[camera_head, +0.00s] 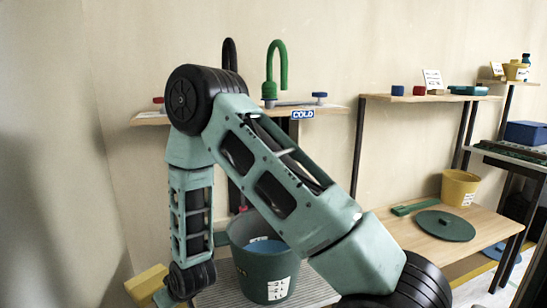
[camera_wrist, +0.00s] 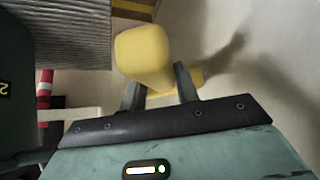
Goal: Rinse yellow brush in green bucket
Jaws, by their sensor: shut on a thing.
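The yellow brush (camera_wrist: 143,55) is held between the two dark fingers of my gripper (camera_wrist: 160,86) in the wrist view. Its yellow block also shows in the head view (camera_head: 147,284) at the lower left, beside my wrist. The dark green bucket (camera_head: 263,275) stands on a grey slatted surface to the right of the brush, with blue water (camera_head: 266,247) inside. The brush is outside the bucket, to its left. My forearm covers part of the bucket's right side. A dark green surface with a yellow mark, probably the bucket, fills the wrist view's left edge (camera_wrist: 14,95).
A shelf behind the bucket carries a green tap (camera_head: 277,65) and a blue "COLD" sign (camera_head: 302,115). A wooden table at right holds a yellow bucket (camera_head: 459,188) and a round green lid (camera_head: 444,226). A bare wall bounds the left side.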

